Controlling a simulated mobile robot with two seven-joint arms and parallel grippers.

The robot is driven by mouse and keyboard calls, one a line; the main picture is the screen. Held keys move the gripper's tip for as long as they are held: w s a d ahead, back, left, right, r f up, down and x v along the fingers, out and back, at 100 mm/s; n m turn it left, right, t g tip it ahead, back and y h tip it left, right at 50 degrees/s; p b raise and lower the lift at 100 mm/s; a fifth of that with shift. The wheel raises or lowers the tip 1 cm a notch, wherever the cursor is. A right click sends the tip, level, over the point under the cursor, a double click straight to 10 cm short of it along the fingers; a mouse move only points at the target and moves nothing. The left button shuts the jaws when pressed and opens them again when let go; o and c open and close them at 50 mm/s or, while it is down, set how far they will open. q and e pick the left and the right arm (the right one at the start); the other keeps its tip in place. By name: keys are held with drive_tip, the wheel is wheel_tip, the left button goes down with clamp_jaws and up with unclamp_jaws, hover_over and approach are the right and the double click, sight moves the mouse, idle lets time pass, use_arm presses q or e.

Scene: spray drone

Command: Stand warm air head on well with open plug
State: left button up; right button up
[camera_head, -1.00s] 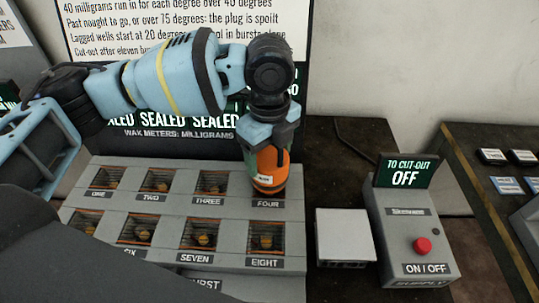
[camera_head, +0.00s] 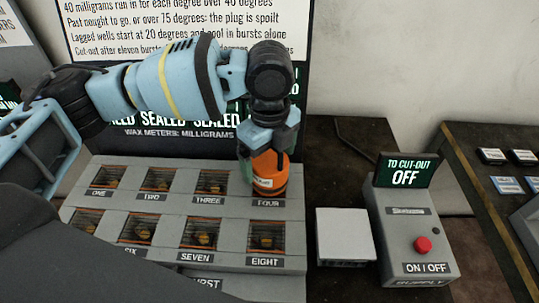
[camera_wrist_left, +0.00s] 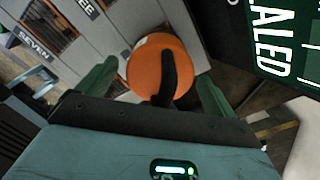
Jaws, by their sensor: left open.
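The orange warm air head (camera_head: 267,179) stands upright at the well labelled FOUR, in the back row of the grey bench, and hides that well's opening. It also shows from above in the wrist view (camera_wrist_left: 150,65), with a dark handle-like part on top. My left gripper (camera_head: 265,160) is open, its green fingers on both sides of the head. In the wrist view, gaps show between the fingers (camera_wrist_left: 157,90) and the head. Wells ONE (camera_head: 108,177), TWO, THREE (camera_head: 211,182), SEVEN (camera_head: 200,234) and EIGHT (camera_head: 266,237) show yellowish contents. My right gripper is not in view.
A supply box (camera_head: 410,235) with a red button stands at right, its sign (camera_head: 405,170) reading "TO CUT-OFF OFF". A pale flat box (camera_head: 345,236) lies beside it. The wax meter display (camera_head: 180,120) behind the wells reads SEALED several times. My arm hides wells at lower left.

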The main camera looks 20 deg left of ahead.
use_arm(q)
wheel_tip(320, 180, up, 11)
drive_tip(key=shift+p, duration=0.45)
drive_tip(key=shift+r, duration=0.6)
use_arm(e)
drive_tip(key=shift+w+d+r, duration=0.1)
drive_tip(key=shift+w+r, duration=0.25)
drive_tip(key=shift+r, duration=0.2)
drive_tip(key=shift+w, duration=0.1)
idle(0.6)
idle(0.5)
